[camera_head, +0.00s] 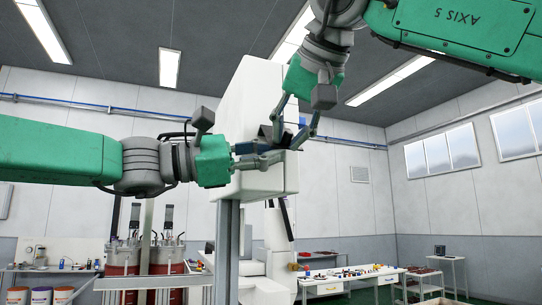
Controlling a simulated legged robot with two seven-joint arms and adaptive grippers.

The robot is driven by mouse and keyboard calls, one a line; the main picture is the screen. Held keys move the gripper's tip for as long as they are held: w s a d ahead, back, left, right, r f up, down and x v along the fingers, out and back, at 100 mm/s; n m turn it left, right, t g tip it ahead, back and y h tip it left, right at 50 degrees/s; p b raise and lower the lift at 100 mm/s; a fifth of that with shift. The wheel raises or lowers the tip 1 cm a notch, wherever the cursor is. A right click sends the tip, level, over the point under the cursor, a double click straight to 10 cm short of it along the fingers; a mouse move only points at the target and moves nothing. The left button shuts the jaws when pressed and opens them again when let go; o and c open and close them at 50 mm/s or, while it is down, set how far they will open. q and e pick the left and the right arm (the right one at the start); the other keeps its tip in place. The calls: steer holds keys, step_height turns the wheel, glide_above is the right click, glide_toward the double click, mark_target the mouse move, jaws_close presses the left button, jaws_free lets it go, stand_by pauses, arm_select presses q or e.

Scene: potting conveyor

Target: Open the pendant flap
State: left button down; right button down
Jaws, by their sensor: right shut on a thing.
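A tall white housing (247,95) stands in the middle of the view, with a white lower block (262,182) on a grey post. I cannot tell which part of it is the pendant flap. My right gripper (287,138) reaches down from the upper right and is shut on a small dark part (268,131) in front of the housing. My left gripper (276,153) comes in from the left, just below the right one, with its fingertips by the same spot. The fingers overlap there, so the left jaw's state and any contact are hidden.
Red drums (125,262) with grey tops stand at the lower left, beside a bench with buckets (62,295). A white table (350,278) with small parts is at the lower right. The air right of the housing is clear below my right arm.

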arm_select(q)
steer(key=shift+s+d+r, duration=0.1)
steer(key=shift+s+r, duration=0.3)
steer(key=shift+r, duration=0.05)
arm_select(e)
steer(key=c, duration=1.7)
jaws_free()
steer(key=shift+w+d, duration=0.15)
steer(key=shift+w, duration=0.1)
steer(key=shift+o, duration=0.8)
arm_select(q)
steer(key=shift+w, duration=0.1)
arm_select(e)
steer(key=shift+w+f, duration=0.15)
steer(key=shift+f, duration=0.1)
